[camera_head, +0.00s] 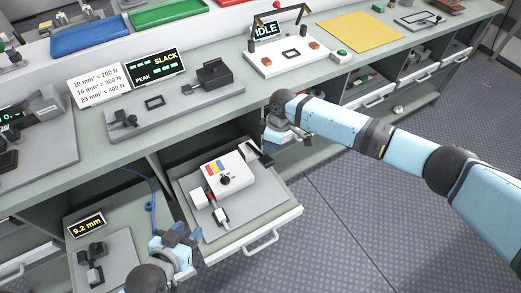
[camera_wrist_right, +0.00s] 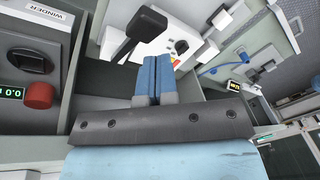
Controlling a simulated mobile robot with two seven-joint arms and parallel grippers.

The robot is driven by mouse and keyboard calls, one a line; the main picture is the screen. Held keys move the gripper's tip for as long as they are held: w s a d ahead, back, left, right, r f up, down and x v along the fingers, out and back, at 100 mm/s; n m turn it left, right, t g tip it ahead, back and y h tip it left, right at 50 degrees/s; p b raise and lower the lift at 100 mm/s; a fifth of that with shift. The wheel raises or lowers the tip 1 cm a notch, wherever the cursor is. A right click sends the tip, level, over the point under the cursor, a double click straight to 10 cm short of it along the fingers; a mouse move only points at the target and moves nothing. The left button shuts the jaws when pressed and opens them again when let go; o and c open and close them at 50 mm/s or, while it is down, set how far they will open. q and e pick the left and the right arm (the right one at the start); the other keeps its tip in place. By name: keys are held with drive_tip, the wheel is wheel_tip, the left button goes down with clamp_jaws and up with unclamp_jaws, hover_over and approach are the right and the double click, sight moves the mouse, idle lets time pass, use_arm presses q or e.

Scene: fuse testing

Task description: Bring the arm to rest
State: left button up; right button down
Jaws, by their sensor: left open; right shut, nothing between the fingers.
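My right arm (camera_head: 345,125) reaches in from the right in the head view. Its gripper (camera_head: 284,133) is over the right edge of the open drawer (camera_head: 285,213), beside the black lever (camera_head: 259,152). In the right wrist view the blue fingers of my right gripper (camera_wrist_right: 154,78) are shut together with nothing between them. The black lever (camera_wrist_right: 140,32) is just beyond them.
The drawer holds a white device (camera_head: 230,172) with coloured stripes. A display reading 9.2 mm (camera_head: 86,226) stands at lower left, near a blue cable (camera_head: 150,190). The worktop carries a grey clamp fixture (camera_head: 175,105), an IDLE test box (camera_head: 290,57) and a yellow mat (camera_head: 360,33). Floor at right is clear.

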drive_tip(key=shift+a+r+p, duration=0.1)
drive_tip(key=shift+r+p, duration=0.35)
drive_tip(key=shift+r, duration=0.4)
drive_tip(key=shift+w, duration=0.1)
